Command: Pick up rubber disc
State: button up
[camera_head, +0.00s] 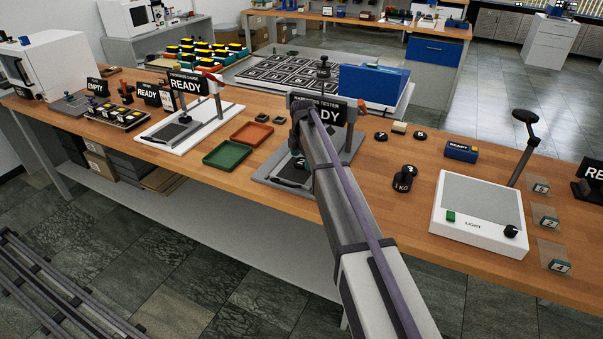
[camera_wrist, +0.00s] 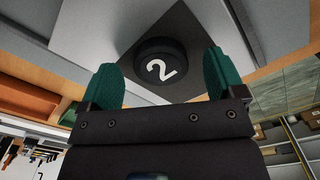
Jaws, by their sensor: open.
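A black disc marked with a white 2 (camera_wrist: 160,66) lies on a dark plate in the wrist view. My gripper (camera_wrist: 166,80) is open, with one green finger on either side of the disc. A gap shows between each finger and the disc, and I cannot tell any contact.
Left of the tester are a red tray (camera_head: 251,132) and a green tray (camera_head: 227,152). To the right are small black discs (camera_head: 381,136), a 1 KG weight (camera_head: 404,178) and a light box (camera_head: 478,205). A blue box (camera_head: 373,84) stands behind.

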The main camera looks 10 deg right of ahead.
jog(key=shift+f, duration=0.4)
jog(key=c, duration=1)
